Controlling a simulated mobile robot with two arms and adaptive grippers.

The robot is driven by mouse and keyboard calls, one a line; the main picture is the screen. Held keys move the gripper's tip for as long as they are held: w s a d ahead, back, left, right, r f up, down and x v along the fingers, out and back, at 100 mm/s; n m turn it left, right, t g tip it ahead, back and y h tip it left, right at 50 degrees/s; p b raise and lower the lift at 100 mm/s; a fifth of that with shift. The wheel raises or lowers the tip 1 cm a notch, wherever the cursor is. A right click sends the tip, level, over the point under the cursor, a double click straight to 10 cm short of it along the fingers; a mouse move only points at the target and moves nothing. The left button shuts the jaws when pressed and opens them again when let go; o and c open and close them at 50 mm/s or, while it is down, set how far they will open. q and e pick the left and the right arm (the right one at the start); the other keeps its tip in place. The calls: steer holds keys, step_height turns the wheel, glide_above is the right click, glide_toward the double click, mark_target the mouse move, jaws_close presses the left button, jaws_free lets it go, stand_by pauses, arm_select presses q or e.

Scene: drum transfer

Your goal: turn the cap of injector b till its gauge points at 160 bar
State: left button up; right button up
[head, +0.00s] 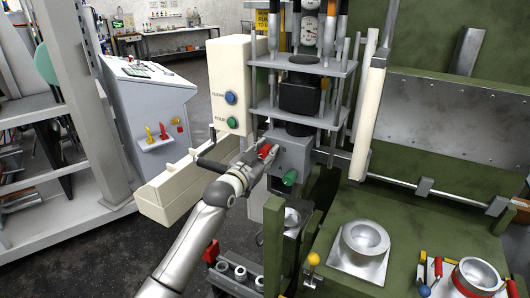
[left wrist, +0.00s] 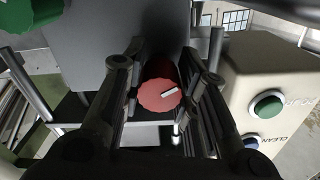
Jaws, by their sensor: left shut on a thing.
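My left gripper (head: 268,153) is shut on a red knob (head: 265,148) on the front of a grey box (head: 293,157). In the left wrist view the red knob (left wrist: 160,94) sits between the two fingers, with a pale pointer mark on its face slanting up to the right. A round white gauge (head: 309,28) is on the machine above, with part of another at the top edge; their readings are too small to tell. No label shows which part is injector b. My right gripper is not in view.
A green knob (head: 290,178) sits close by, right of and below the red one. A cream panel (head: 229,85) with a blue button (head: 231,98) and a green button (head: 231,122) stands just left. A green bench (head: 420,225) with metal moulds is at right.

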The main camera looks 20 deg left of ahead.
arm_select(q)
steer(key=n, duration=0.2)
steer(key=shift+n+p, duration=0.3)
steer(key=shift+c, duration=0.2)
steer(key=shift+n, duration=1.3)
steer(key=o, duration=1)
steer(key=shift+o, duration=0.2)
steer(key=v, duration=1.2)
